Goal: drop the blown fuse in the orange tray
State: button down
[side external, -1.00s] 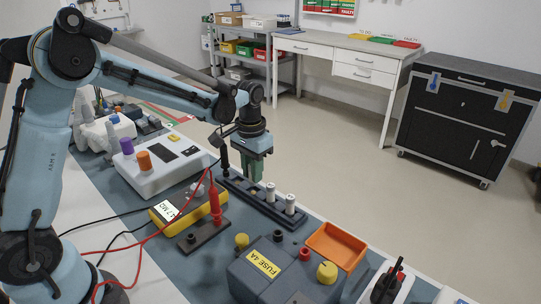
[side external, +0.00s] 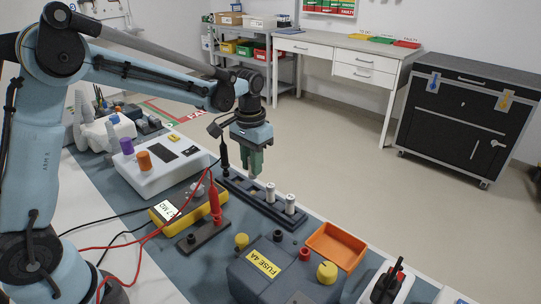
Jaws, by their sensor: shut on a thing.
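My gripper (side external: 254,168) has green fingers and hangs just above the far-left part of a black fuse rack (side external: 236,189). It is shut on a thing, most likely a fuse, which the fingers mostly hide. Two white fuses stand upright in the rack, one (side external: 270,192) just right of my gripper and one (side external: 290,204) nearer the camera. I cannot tell from their looks which fuse is blown. The orange tray (side external: 335,245) lies to the right of the rack's near end. It looks empty.
A grey box labelled FUSE 4A (side external: 265,264) with yellow and red knobs stands beside the orange tray. A yellow meter (side external: 176,205) with red and black leads and a red probe (side external: 214,200) stand left of the rack. A white device (side external: 160,168) sits behind them.

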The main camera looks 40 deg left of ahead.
notch_tip(320, 180, up, 6)
jog(key=shift+r, duration=0.15)
jog(key=w+d, duration=0.1)
jog(key=d, duration=1.4)
send_over(342, 257)
jog(key=shift+f, duration=5.55)
jog(key=c, duration=0.9)
grip_release()
